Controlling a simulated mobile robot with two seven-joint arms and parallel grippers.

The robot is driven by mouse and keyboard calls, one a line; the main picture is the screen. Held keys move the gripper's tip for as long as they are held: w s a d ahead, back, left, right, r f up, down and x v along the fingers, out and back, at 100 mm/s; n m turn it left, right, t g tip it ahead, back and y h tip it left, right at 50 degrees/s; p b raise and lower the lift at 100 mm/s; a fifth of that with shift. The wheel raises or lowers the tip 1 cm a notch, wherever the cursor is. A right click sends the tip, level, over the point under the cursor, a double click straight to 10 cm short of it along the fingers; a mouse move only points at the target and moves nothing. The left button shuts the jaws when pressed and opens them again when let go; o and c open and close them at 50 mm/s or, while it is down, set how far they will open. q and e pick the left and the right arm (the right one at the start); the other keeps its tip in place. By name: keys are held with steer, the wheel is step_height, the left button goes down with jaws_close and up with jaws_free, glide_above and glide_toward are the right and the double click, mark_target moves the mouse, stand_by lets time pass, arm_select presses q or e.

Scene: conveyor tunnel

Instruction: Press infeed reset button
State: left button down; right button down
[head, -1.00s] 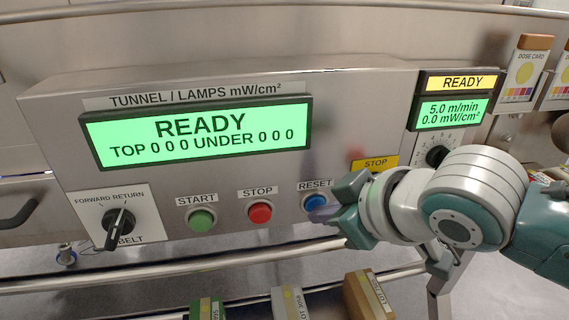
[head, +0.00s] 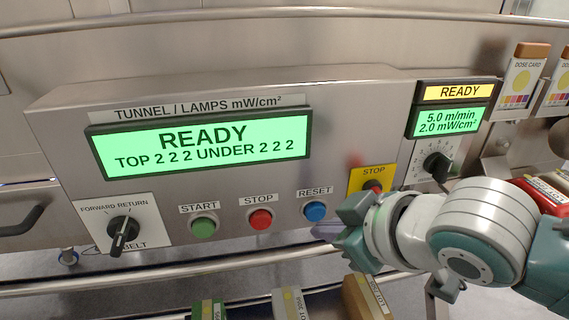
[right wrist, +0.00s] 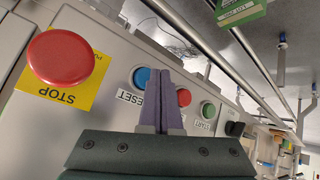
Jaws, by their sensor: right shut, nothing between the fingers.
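The blue RESET button (head: 315,211) sits on the steel panel (head: 340,110), right of the red STOP button (head: 260,219) and the green START button (head: 204,227). My right gripper (head: 322,231) is shut and empty. Its purple fingertips are just below the blue button and appear apart from it. In the right wrist view the blue button (right wrist: 141,77) shows beside the shut fingers (right wrist: 166,74), which partly hide the RESET label. The tunnel display (head: 200,146) reads READY, TOP 2 2 2 UNDER 2 2 2. My left gripper is out of view.
A larger red stop button (right wrist: 60,58) on a yellow plate lies close to my right wrist. A belt selector knob (head: 123,230) is at the panel's left. A steel rail (head: 180,275) runs below the panel, with several boxes (head: 365,297) under it.

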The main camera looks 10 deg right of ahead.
steer(key=shift+s+p, duration=1.75)
steer(key=shift+s, duration=0.8)
